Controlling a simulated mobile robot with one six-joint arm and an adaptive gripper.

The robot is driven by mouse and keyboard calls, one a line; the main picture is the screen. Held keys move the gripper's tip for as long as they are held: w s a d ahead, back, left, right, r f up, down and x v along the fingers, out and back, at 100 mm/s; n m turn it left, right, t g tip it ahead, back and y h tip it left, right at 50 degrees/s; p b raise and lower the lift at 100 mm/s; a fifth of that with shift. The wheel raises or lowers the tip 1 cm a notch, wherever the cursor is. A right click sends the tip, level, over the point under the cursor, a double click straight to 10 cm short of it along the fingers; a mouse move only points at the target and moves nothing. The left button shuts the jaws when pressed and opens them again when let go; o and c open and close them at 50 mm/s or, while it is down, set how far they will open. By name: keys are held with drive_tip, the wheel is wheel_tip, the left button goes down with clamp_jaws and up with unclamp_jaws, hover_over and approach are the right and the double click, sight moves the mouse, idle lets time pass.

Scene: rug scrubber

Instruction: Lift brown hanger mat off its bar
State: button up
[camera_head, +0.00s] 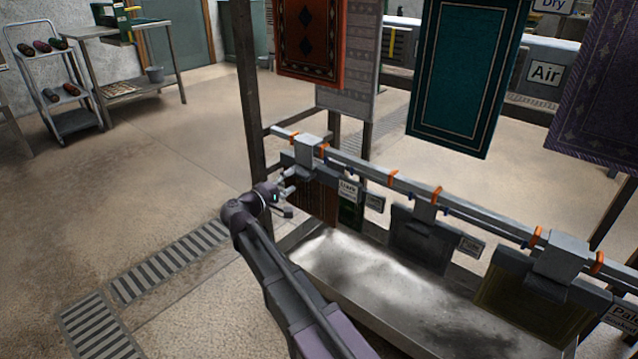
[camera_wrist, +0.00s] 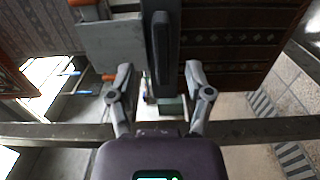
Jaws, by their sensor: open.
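The brown mat (camera_head: 314,200) hangs from its hanger at the left end of the long grey bar (camera_head: 375,178). It also shows in the wrist view (camera_wrist: 235,42), where its patterned face fills the upper right. My gripper (camera_head: 284,190) is open and empty beside the mat's hanger in the head view. In the wrist view, my open gripper (camera_wrist: 159,72) has a dark hanger bar (camera_wrist: 161,48) ahead and between its fingertips. I cannot tell whether they touch. My gripper and arm stand in front of part of the mat's left side.
A grey hanger with a dark mat (camera_head: 418,238) and an olive mat (camera_head: 530,300) hang further right on the bar. A metal trough (camera_head: 350,268) lies below. Larger rugs, such as a teal one (camera_head: 465,75), hang behind.

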sight(299, 177)
drive_tip(key=shift+x, duration=2.25)
drive_tip(key=shift+s+f, duration=0.1)
clamp_jaws()
